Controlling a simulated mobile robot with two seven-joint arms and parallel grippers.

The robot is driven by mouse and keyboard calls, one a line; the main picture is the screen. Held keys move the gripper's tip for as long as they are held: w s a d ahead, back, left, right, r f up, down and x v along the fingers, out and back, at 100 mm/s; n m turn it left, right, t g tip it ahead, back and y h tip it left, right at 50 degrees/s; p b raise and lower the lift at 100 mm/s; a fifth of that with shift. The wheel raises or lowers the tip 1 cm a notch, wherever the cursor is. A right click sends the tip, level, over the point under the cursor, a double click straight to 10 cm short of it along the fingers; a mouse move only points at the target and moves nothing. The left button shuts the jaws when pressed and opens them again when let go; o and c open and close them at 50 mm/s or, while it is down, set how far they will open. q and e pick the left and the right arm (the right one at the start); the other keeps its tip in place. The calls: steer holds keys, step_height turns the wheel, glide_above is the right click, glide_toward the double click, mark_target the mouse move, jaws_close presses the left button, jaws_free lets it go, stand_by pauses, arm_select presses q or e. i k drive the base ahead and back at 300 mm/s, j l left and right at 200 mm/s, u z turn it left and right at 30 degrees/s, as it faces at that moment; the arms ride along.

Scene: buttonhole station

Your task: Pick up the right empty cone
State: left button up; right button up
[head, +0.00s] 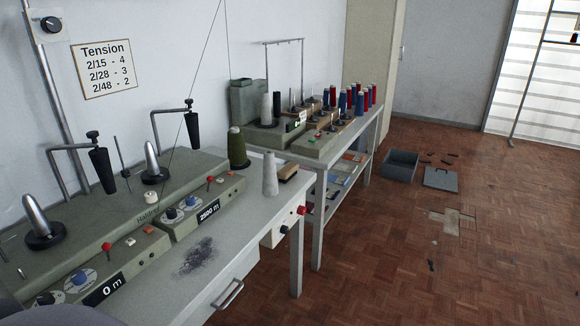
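Neither of my grippers shows in the head view. Two black tapered cones hang point down from bent arms on the winding machine: a left black cone (103,171) and a right black cone (193,131), with no yarn visible on them. A pale grey cone (270,176) stands upright on the table right of the machine and also looks bare. Two metal cones stand on dark round bases on the machine, a left metal cone (41,217) and a right metal cone (151,160). I cannot tell which one is the task's right empty cone.
An olive cone of yarn (237,147) stands behind the pale cone. The winding machine (135,225) fills the left of the table (225,258). A second table (333,152) beyond carries red and blue spools. A grey crate (401,165) is on the floor; the right floor is mostly clear.

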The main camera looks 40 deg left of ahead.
mark_target(270, 188)
steer(key=i+l+u, duration=0.1)
steer(key=i+u, duration=0.15)
steer(key=i, duration=0.25)
steer(key=i+l+u, duration=0.25)
steer(key=i, duration=0.3)
steer(key=i+l+u, duration=0.2)
steer(key=i+u, duration=0.25)
steer(key=i+l+u, duration=0.3)
steer(key=u, duration=0.2)
steer(key=i+l+u, duration=0.3)
steer(key=l+u, duration=0.15)
